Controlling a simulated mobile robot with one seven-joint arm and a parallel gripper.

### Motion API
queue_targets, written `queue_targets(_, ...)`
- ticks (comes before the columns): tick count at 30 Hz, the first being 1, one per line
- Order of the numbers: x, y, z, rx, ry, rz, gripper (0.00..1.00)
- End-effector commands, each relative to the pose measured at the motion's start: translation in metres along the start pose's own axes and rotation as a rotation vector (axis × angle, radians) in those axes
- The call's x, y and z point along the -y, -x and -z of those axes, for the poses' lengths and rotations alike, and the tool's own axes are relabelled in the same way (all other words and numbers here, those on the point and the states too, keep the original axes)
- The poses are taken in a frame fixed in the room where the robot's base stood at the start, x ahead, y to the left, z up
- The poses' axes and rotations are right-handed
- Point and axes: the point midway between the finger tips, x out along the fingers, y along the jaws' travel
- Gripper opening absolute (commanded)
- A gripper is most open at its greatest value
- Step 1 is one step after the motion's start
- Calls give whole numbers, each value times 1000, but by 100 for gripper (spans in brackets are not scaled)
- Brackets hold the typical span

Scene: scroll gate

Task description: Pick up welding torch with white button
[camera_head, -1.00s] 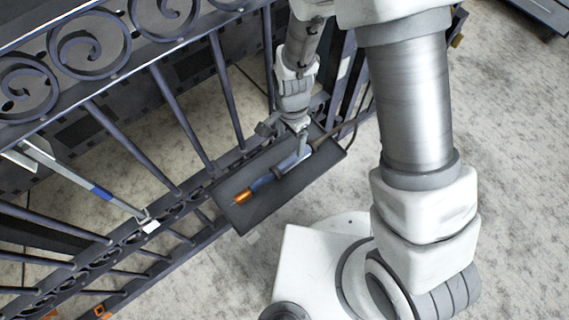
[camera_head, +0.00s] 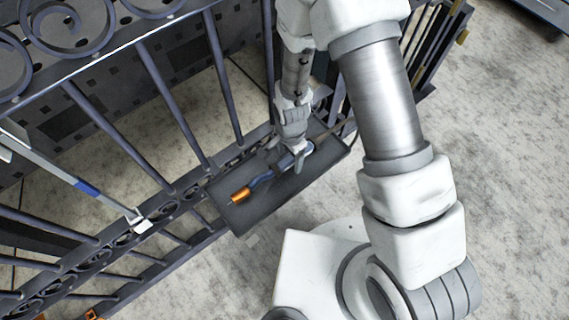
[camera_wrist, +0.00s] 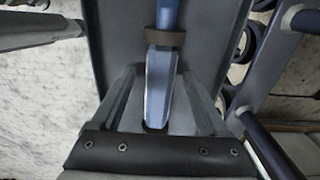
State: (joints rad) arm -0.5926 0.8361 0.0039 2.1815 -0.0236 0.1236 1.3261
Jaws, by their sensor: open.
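The welding torch (camera_head: 262,180) lies on a dark rectangular tray (camera_head: 242,220) beside the gate. It has a copper-orange nozzle at its lower left, a blue-grey body and a cable at its upper right. My gripper (camera_head: 288,165) is right over the torch's handle end. In the wrist view the torch handle (camera_wrist: 160,85), blue with a brown band, runs between the two open fingers of my gripper (camera_wrist: 158,85). I cannot tell whether the fingers touch it. No white button can be made out.
A dark iron gate (camera_head: 215,75) with scrolls and bars stands along the left, close to the tray. A grey and blue rod-like tool (camera_head: 88,188) leans at the gate on the left. The concrete floor (camera_head: 500,150) at right is clear.

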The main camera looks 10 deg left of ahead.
Motion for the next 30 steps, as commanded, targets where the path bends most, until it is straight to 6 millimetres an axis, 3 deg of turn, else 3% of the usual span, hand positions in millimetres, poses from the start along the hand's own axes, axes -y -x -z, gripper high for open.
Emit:
queue_targets(5,0,1,0,0,0,1,74)
queue_targets(17,0,1,0,0,1,0,2)
queue_targets(30,0,4,0,0,1,1,0)
